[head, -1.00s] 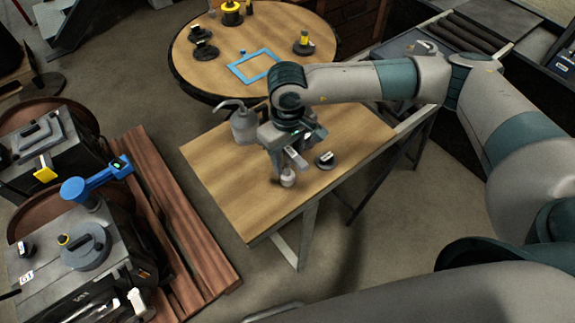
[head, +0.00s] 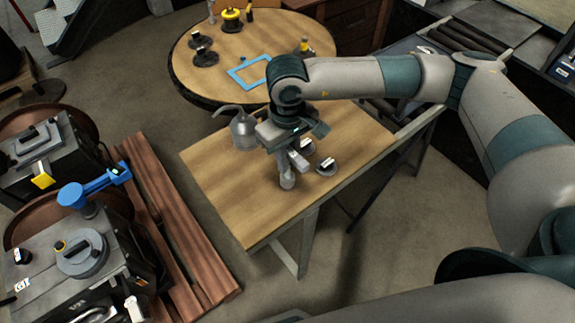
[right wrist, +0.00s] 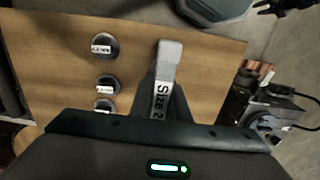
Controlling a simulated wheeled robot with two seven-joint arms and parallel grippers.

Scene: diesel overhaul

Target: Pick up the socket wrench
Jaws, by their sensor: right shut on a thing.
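My right gripper (head: 284,153) is over the wooden work table and shut on a grey tool, which I take to be the socket wrench (head: 287,179). The wrench hangs below the jaws in the head view. In the right wrist view the grey wrench (right wrist: 168,62) points away from the gripper body and carries a white label that begins "Size 2"; its near part is hidden by the gripper. Whether its lower end touches the table is hard to tell. My left gripper is in neither view.
Dark round pieces with white labels (head: 326,167) stand on the wooden table (head: 233,194) beside the gripper. A grey oil can (head: 243,132) stands just left of it. A round table (head: 215,72) with a blue frame (head: 249,69) is behind. Engine blocks (head: 45,150) are at left.

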